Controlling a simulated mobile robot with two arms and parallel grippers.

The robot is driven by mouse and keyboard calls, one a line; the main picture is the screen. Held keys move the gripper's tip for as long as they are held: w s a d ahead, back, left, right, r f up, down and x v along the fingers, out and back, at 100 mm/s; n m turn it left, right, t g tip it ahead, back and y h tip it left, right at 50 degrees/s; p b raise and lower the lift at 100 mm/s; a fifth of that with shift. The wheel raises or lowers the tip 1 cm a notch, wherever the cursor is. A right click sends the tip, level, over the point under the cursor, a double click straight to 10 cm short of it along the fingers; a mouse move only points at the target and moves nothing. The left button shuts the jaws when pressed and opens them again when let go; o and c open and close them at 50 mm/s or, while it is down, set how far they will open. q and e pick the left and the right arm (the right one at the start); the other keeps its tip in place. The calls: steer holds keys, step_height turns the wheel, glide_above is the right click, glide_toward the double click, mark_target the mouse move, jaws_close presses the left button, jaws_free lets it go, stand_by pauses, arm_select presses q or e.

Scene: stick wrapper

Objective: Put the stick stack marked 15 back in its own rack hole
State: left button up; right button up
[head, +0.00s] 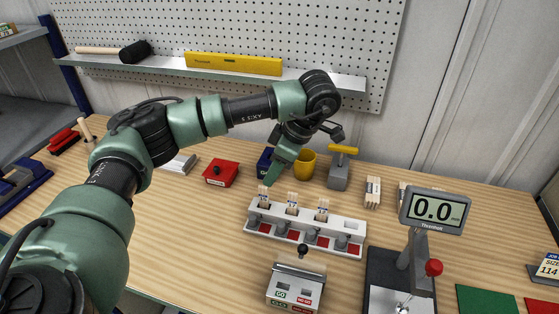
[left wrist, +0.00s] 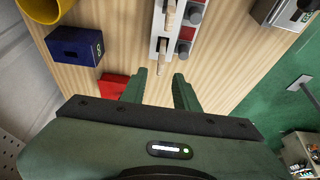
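A white rack (head: 347,235) on the bench holds three upright stick stacks: a left one (head: 264,198), a middle one (head: 292,204) and a right one (head: 322,210). The rack's right end has no stack. Their labels are too small to read, so I cannot tell which is marked 15. My left gripper (head: 270,181) points down just above the left stack. The rack (left wrist: 154,47) shows there too. My right gripper is out of view.
A device with a black knob (head: 296,284) stands before the rack, and a 0.0 gauge (head: 436,209) to its right. Behind are a red box (head: 220,173), a yellow mug (head: 305,163), a yellow-handled grey tool (head: 341,170) and a stick bundle (head: 373,191).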

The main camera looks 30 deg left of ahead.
arm_select(q)
steer(key=shift+v, duration=2.15)
steer(key=shift+r, duration=0.1)
